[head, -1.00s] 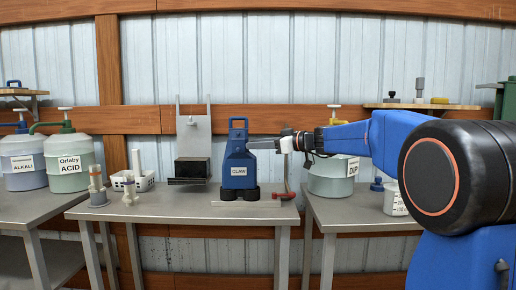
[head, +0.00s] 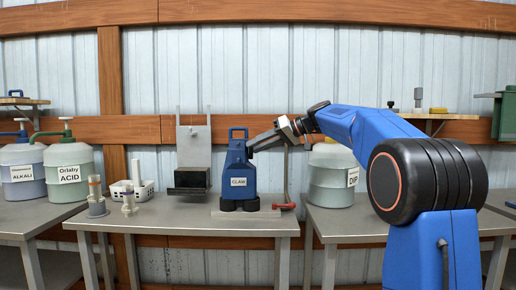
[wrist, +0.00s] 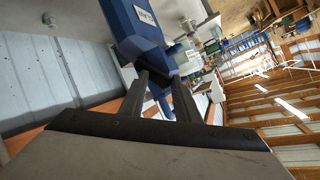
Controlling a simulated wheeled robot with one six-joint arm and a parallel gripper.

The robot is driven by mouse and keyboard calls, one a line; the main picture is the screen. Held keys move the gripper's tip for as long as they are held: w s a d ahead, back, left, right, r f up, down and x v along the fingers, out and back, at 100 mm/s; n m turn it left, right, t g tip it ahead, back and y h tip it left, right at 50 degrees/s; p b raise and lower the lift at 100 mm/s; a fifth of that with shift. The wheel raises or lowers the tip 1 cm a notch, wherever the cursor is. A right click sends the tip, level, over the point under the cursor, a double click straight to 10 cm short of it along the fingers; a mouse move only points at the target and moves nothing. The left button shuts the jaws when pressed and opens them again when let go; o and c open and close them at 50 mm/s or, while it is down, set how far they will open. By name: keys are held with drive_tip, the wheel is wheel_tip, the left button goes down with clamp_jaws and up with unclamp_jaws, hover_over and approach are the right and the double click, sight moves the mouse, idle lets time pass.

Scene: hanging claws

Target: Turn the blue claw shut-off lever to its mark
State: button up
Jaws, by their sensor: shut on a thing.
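The blue claw unit (head: 237,178), with a white CLAW label, stands upright on the middle table. It also shows at the top of the wrist view (wrist: 128,38).
A red-handled clamp (head: 284,206) sits at the table's right edge, just below my gripper. A grey stand with a black box (head: 192,178) is left of the claw. A DIP tank (head: 331,178) stands at right, and an ACID tank (head: 69,176) at far left.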

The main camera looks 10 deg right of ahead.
drive_tip(key=shift+w+f+g, duration=0.2)
drive_tip(key=shift+g, duration=0.1)
idle(0.4)
drive_tip(key=o, duration=1.2)
drive_tip(key=shift+w, duration=0.1)
drive_tip(key=shift+r, duration=0.1)
drive_tip(key=v, duration=1.7)
drive_tip(key=shift+d, duration=0.15)
